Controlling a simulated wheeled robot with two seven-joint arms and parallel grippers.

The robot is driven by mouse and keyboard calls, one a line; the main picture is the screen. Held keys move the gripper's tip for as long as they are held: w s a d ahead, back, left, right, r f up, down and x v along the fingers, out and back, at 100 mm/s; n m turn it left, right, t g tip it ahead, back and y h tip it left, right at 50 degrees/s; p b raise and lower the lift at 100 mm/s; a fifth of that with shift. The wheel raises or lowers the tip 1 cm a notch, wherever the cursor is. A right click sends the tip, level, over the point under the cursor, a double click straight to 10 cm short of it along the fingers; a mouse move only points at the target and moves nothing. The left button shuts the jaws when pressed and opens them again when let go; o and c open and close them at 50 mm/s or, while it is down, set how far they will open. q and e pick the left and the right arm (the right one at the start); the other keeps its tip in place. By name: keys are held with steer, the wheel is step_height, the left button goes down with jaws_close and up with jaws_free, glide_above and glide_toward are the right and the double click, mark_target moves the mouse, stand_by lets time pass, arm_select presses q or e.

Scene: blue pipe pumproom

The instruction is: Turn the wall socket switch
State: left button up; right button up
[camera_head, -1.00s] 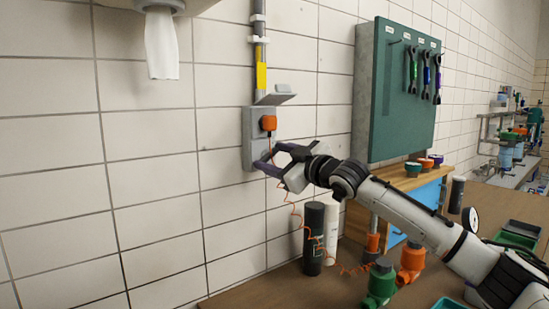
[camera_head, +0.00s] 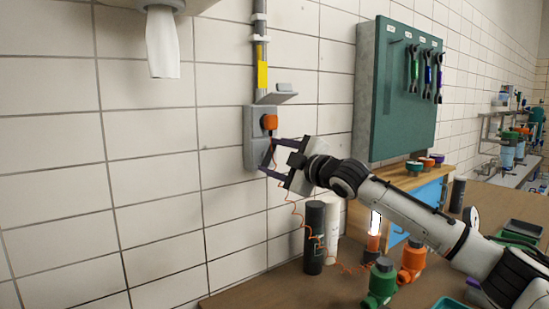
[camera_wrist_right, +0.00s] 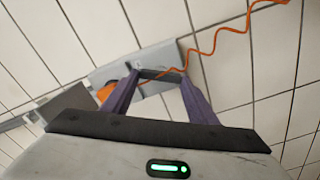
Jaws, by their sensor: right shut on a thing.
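A grey wall socket (camera_head: 252,135) is mounted on the tiled wall, with its lid (camera_head: 275,98) raised. An orange plug (camera_head: 269,122) sits in its upper part, and an orange coiled cord hangs from it. The socket also shows in the right wrist view (camera_wrist_right: 108,72). My right gripper (camera_head: 267,155) is at the socket's lower part. In the right wrist view its purple fingers are on either side of a dark grey switch (camera_wrist_right: 160,75) and are shut on it. The fingers largely hide the switch in the head view. My left gripper is out of view.
A lamp (camera_head: 375,223) glows on the bench, beside orange and green fittings (camera_head: 380,284). Black and white cylinders (camera_head: 314,238) stand below the gripper. A green tool board (camera_head: 400,90) hangs to the right. The wall left of the socket is clear.

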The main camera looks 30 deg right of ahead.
steer(key=shift+f, duration=0.1)
steer(key=o, duration=1)
steer(key=shift+o, duration=0.2)
steer(key=s+d+b, duration=0.1)
steer(key=s+b, duration=0.2)
steer(key=s, duration=0.7)
steer(key=shift+s+d, duration=0.15)
steer(key=shift+d, duration=0.05)
